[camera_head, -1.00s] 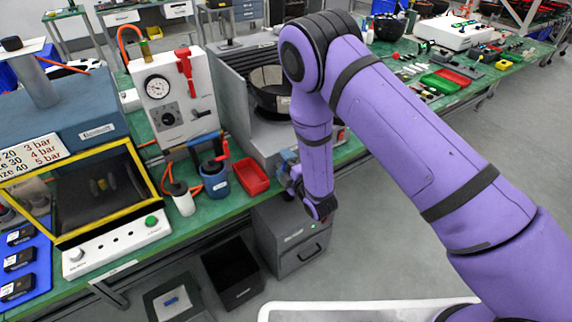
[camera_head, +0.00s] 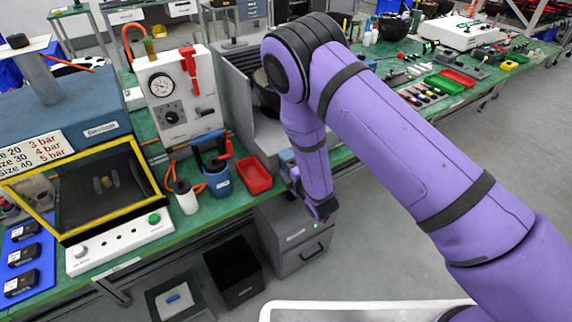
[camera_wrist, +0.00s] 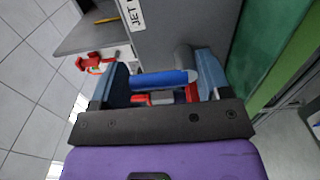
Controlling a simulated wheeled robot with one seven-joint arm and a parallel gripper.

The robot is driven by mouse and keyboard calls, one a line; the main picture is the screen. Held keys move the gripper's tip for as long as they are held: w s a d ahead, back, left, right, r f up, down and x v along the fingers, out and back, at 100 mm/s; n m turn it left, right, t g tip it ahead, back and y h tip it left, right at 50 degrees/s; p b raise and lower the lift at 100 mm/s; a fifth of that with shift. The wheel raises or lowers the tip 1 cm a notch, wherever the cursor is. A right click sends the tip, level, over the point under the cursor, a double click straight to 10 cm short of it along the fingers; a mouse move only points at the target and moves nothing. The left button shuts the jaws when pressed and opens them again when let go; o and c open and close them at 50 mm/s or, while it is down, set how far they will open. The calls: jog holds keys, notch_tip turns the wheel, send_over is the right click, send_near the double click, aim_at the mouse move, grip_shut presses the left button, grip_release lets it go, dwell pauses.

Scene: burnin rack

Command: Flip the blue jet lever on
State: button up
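My gripper (camera_wrist: 162,85) shows in the wrist view with its two blue-grey fingers spread apart. A blue cylindrical bar, seemingly the blue jet lever (camera_wrist: 158,78), crosses the gap between the fingers beside a grey rounded knob. I cannot tell whether the fingers touch it. A grey panel (camera_wrist: 185,25) with a label beginning "JET" stands just beyond. The lever cannot be made out there.
A red tray (camera_head: 254,176) and a blue cup (camera_head: 217,182) stand on the green bench left of my gripper. A gauge box (camera_head: 176,98) with a red lever stands behind them. A grey cabinet (camera_head: 296,240) is below the bench. The floor at right is open.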

jog(key=o, duration=0.4)
jog(key=shift+r, duration=0.1)
jog(key=shift+c, duration=0.2)
jog(key=shift+s+d, duration=0.1)
jog(key=v, duration=1)
jog(key=shift+s+d, duration=0.2)
jog(key=shift+s, duration=0.05)
jog(key=shift+w, duration=0.1)
